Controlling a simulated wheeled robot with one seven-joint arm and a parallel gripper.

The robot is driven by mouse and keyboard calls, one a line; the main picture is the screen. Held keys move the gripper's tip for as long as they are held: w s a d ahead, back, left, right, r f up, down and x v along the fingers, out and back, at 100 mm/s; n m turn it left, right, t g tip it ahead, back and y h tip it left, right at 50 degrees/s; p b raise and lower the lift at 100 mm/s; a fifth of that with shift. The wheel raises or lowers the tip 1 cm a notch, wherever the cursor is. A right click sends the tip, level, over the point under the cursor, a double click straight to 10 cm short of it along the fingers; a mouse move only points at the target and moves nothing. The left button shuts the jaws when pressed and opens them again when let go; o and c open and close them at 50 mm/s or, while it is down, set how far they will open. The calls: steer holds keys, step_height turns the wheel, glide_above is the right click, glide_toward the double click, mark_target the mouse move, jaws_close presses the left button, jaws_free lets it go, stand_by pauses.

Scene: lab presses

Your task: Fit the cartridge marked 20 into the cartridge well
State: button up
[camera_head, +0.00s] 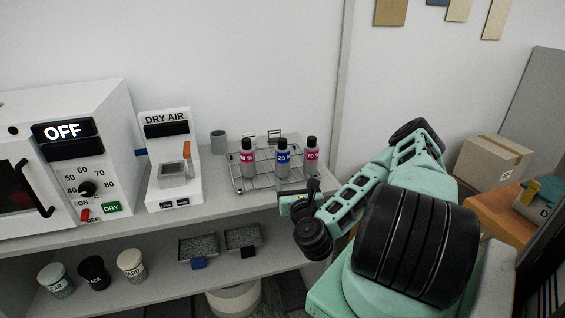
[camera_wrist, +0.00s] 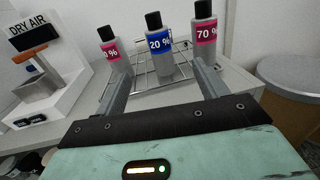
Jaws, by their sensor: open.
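The cartridge marked 20 (camera_head: 283,159) is a grey bottle with a black cap and a blue label. It stands upright in the wire rack (camera_head: 238,187), between two bottles with pink labels. In the wrist view the 20 bottle (camera_wrist: 158,45) is straight ahead, between the lines of my two fingers. My gripper (camera_wrist: 160,66) is open and empty, its fingers apart on either side in front of that bottle. In the head view my gripper (camera_head: 313,190) is at the rack's front right. No part labelled as a cartridge well shows; the DRY AIR unit (camera_head: 155,193) has a grey block-shaped holder (camera_head: 173,176).
The pink-labelled bottle marked 70 (camera_head: 311,156) and another pink-labelled bottle (camera_head: 247,158) flank the 20 bottle closely. A grey cup (camera_head: 218,142) stands behind. A white oven reading OFF (camera_head: 100,130) is at left. The lower shelf holds several jars and two trays (camera_head: 198,246).

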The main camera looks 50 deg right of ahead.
mark_target(284, 157)
steer(key=b+x, duration=0.5)
steer(key=x, duration=0.4)
steer(key=shift+r+b, duration=0.15)
steer(key=shift+b, duration=0.2)
steer(key=p+x, duration=0.1)
steer(key=x, duration=0.4)
steer(key=shift+w+p, duration=0.25)
steer(key=shift+p, duration=0.15)
steer(key=shift+w+d, duration=0.25)
steer(key=shift+w, duration=0.1)
steer(key=c, duration=1.2)
